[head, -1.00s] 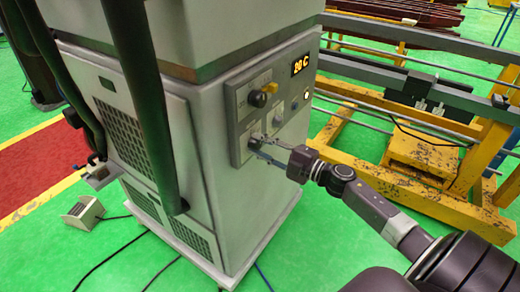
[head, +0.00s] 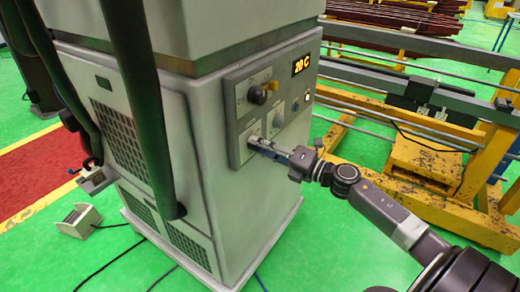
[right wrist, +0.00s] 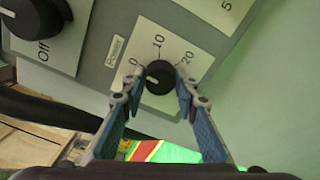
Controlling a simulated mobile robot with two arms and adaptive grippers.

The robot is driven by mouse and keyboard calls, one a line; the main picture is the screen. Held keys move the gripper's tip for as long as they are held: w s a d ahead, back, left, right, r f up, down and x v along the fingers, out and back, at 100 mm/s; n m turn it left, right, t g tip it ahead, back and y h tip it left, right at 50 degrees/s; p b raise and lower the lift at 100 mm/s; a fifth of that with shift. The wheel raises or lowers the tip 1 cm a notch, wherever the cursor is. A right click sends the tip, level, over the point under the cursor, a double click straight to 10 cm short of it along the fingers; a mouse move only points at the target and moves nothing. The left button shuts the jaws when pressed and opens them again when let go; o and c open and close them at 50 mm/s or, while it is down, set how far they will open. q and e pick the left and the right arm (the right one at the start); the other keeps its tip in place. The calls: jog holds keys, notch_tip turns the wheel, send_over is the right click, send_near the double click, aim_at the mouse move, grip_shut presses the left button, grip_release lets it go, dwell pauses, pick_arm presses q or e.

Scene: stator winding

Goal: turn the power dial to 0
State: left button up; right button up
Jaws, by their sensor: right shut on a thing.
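The power dial (right wrist: 160,76) is a black round knob on a white plate marked 0, 10 and 20, with a "Power" label beside it. In the right wrist view its white mark points left, on the 0 side; I cannot tell if it lines up exactly. My right gripper (right wrist: 159,86) has one finger on each side of the knob and is shut on it. In the head view the right gripper (head: 256,145) reaches the lower part of the cabinet's panel and its fingers mostly hide the dial. My left gripper is not in view.
The grey cabinet (head: 205,150) carries a lit "20 C" display (head: 302,65) and a black selector knob (head: 257,96) above the dial. A yellow frame (head: 370,180) stands to the right. A small box (head: 80,220) and cables lie on the green floor.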

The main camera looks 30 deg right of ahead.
jog(key=shift+f, duration=0.1)
dwell(0.3)
jog(key=o, duration=1.1)
jog(key=shift+o, duration=0.2)
jog(key=v, duration=1.2)
